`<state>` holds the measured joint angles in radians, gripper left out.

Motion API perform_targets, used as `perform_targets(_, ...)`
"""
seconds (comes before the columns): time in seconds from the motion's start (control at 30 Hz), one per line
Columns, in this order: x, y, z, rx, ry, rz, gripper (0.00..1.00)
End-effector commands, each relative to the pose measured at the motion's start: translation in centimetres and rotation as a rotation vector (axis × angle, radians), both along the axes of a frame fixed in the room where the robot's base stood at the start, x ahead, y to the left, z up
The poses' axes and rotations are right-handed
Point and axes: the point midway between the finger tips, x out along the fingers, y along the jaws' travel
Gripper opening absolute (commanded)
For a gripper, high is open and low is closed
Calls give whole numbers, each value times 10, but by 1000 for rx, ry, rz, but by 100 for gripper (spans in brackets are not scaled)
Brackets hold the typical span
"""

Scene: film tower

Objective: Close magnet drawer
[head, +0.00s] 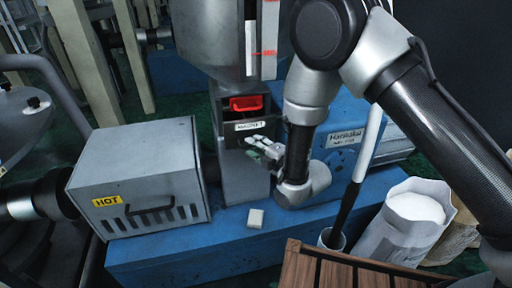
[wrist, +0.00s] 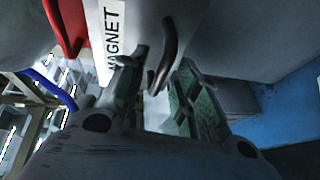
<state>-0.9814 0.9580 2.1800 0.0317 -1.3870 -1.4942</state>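The magnet drawer (head: 262,130) is a grey front with a white label on the machine column, below a red part (head: 246,103). In the wrist view the white MAGNET label (wrist: 113,38) and a dark curved handle (wrist: 168,48) are close up. My gripper (head: 262,148) is in front of the drawer, just below its label. In the wrist view my gripper (wrist: 160,75) has its two green-padded fingers apart, with the handle showing between their tips. I cannot tell whether they touch it. How far the drawer stands out is unclear.
A grey box marked HOT (head: 140,182) stands to the left on the blue base (head: 195,252). A small pale block (head: 256,218) lies below my gripper. A blue motor housing (head: 345,140), a white bag (head: 405,225) and a wooden crate (head: 340,268) are to the right.

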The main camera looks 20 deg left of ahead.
Motion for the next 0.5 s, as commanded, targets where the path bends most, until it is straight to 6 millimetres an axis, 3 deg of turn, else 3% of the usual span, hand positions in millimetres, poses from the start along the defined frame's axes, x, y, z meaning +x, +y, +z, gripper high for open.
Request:
perform_targets(0.23, 1, 1, 0, -1, 1, 0, 32)
perform_targets(0.4, 1, 1, 0, -1, 0, 0, 1)
perform_targets(0.5, 1, 1, 0, -1, 0, 0, 0)
